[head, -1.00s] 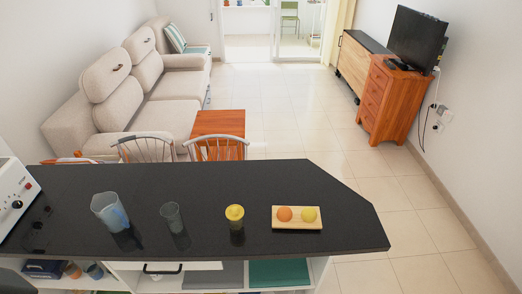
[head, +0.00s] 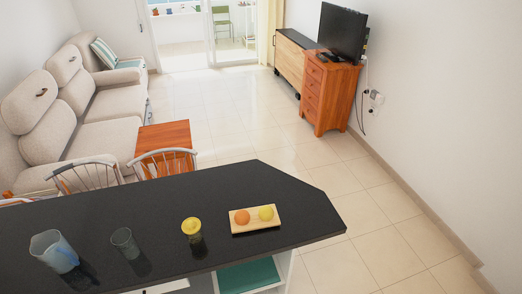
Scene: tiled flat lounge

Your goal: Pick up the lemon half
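A yellow round fruit piece (head: 266,213), which looks like the lemon half, sits on the right part of a small light wooden board (head: 256,227). An orange fruit piece (head: 242,217) sits beside it on the left. It is too small to tell whether either is cut. The board lies on the black counter (head: 180,195), near its right end. A yellow-topped juicer or jar (head: 191,228) stands to the left of the board. Neither of my grippers shows in the head view.
A grey glass (head: 124,241) and a clear bluish jug (head: 54,250) stand further left on the counter. Chairs (head: 165,162) line its far side. Open tiled floor (head: 370,225) lies to the right of the counter's angled end.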

